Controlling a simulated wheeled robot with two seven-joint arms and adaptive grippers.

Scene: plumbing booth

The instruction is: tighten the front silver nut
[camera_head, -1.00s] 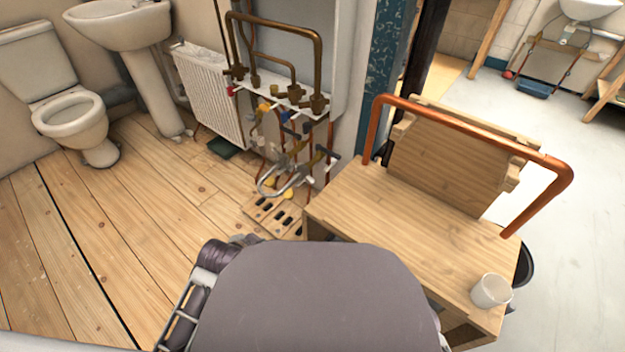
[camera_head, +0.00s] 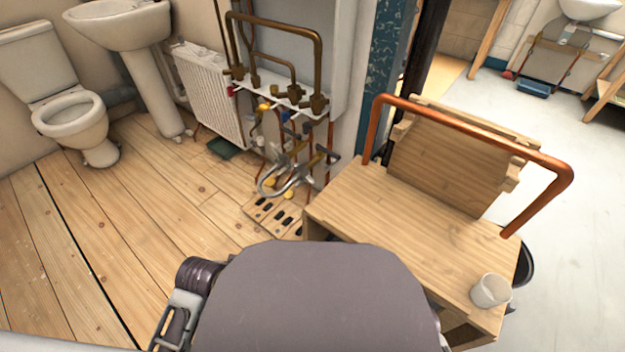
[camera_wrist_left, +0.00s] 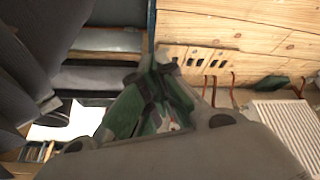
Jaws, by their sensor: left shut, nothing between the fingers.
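The pipework with brass and copper pipes stands in the middle of the head view, with a valve manifold (camera_head: 290,95) on the wall board. Below it is a silver curved pipe (camera_head: 283,188) with fittings near its ends. The front silver nut is too small to make out for certain. My left gripper shows in the left wrist view (camera_wrist_left: 162,62), its fingers together with nothing between them. It is apart from the pipework, over the area beside the wooden floor. My right gripper is not in view.
A wooden bench (camera_head: 400,215) with a copper pipe (camera_head: 470,130) and a white cup (camera_head: 490,291) stands to the right. A white radiator (camera_head: 208,92), a toilet (camera_head: 70,110) and a basin pedestal (camera_head: 150,85) are left. A slotted floor board (camera_head: 272,215) lies below the pipes. The left floor is clear.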

